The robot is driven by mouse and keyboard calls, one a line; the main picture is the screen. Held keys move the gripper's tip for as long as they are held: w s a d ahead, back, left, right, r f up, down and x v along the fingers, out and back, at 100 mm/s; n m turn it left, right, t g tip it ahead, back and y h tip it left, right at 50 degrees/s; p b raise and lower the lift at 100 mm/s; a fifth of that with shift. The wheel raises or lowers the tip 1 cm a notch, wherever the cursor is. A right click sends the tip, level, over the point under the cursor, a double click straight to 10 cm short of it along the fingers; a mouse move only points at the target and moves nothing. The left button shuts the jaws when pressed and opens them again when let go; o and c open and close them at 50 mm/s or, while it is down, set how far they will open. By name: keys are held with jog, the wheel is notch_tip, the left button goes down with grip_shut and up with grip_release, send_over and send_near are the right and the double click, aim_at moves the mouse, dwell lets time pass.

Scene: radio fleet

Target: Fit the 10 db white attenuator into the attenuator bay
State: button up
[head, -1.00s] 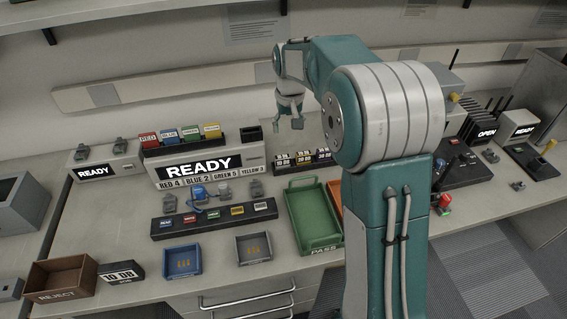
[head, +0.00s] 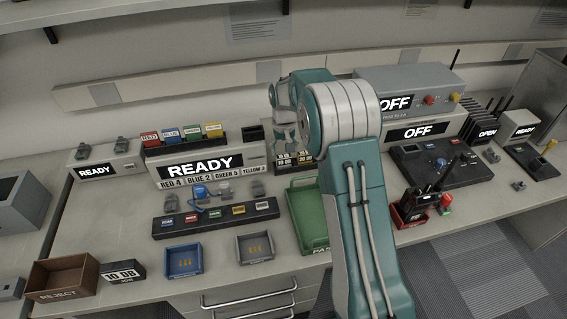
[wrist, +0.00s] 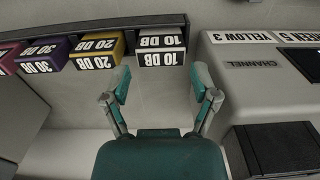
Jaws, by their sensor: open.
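The white 10 DB attenuator (wrist: 161,45) sits at the right end of a dark rack in the wrist view, label facing me upside down. My gripper (wrist: 163,88) is open and empty, its fingers apart in front of and just below this attenuator in the picture, not closed on it. In the head view, my arm partly hides the attenuator rack and I cannot make out the white block there. A sign reading 10 DB (head: 123,271) stands at the front left. I cannot tell which fixture is the attenuator bay.
A yellow 20 DB block (wrist: 97,50) and a purple 30 DB block (wrist: 40,57) sit beside the white one. The READY console (head: 205,165) stands close by. The green PASS tray (head: 306,205) lies in front; two OFF displays (head: 418,130) stand at right.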

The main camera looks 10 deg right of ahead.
aim_at(284, 156)
notch_tip(284, 156, down, 5)
jog(key=shift+a+r, duration=0.1)
jog(key=shift+r, duration=0.05)
jog(key=c, duration=0.8)
jog(key=shift+r, duration=0.1)
